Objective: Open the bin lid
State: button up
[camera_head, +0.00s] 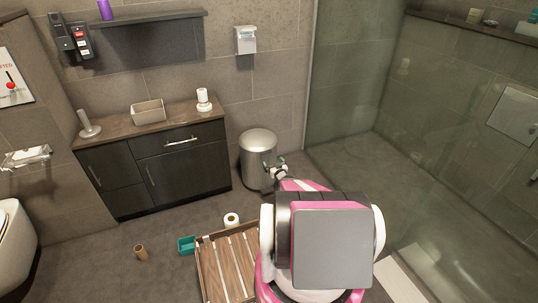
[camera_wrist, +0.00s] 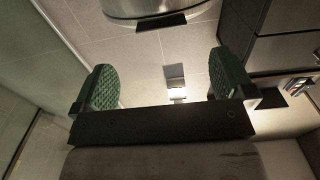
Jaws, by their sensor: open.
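The bin (camera_head: 257,152) is a silver metal cylinder with a rounded lid that looks shut. It stands on the floor against the back wall, right of the dark cabinet. In the head view my gripper (camera_head: 275,163) overlaps the bin's right side; I cannot tell if it touches. In the wrist view the bin (camera_wrist: 150,8) shows only in part at the top edge, with a black tab (camera_wrist: 147,27) on its rim. My gripper (camera_wrist: 163,85) has its two green pads wide apart, with nothing between them. The bin's lower right is partly hidden by my arm.
The dark cabinet (camera_head: 180,160) is close left of the bin. A glass shower wall (camera_head: 345,75) is to the right. A wooden slatted crate (camera_head: 227,265), a toilet roll (camera_head: 231,219), a teal box (camera_head: 187,245) and a cardboard tube (camera_head: 141,252) are on the floor.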

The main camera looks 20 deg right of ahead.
jog(key=w, duration=0.9)
jog(key=shift+w+a, duration=0.2)
jog(key=shift+w, duration=0.05)
jog(key=shift+c, duration=0.3)
